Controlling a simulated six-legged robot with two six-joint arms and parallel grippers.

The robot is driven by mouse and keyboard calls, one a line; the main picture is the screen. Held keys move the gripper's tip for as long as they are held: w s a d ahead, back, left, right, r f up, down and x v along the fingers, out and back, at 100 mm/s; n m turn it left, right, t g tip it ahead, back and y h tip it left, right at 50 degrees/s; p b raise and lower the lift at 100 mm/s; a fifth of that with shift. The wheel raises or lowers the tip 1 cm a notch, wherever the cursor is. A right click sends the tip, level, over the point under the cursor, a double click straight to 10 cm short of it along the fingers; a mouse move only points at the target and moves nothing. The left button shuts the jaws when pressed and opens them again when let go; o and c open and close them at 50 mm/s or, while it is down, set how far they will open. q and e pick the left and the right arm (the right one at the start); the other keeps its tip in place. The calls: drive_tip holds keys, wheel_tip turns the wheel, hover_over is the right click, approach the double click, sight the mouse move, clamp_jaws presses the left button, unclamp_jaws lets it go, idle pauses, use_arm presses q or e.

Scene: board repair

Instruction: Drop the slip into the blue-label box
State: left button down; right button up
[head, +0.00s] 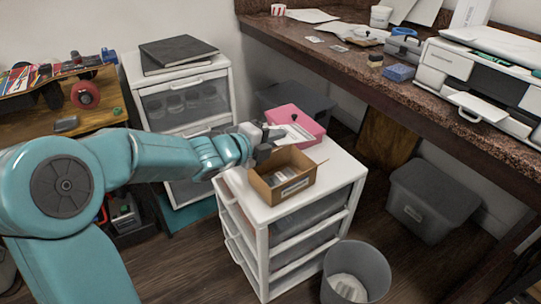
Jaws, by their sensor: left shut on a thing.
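My left gripper (269,141) is shut at the back left of an open cardboard box (301,177), near its rim. A white paper slip (294,133) shows just right of the fingertips, against a pink box (305,120). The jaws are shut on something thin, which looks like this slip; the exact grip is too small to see. My right gripper is not in view.
A grey bin (356,270) stands on the floor in front of the drawer unit. A second drawer unit (180,82) with dark folders (178,51) stands behind my arm. The granite-patterned counter (330,50) runs along the right, holding a printer (480,78).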

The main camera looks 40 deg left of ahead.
use_arm(q)
drive_tip(key=shift+s+a+f+y, duration=0.15)
drive_tip(key=shift+a+y, duration=0.15)
drive_tip(key=shift+a, duration=0.05)
drive_tip(key=shift+f+b, duration=4.05)
drive_tip(key=shift+f, duration=0.8)
drive_tip(key=c, duration=1.2)
unclamp_jaws()
drive_tip(key=shift+s, duration=0.1)
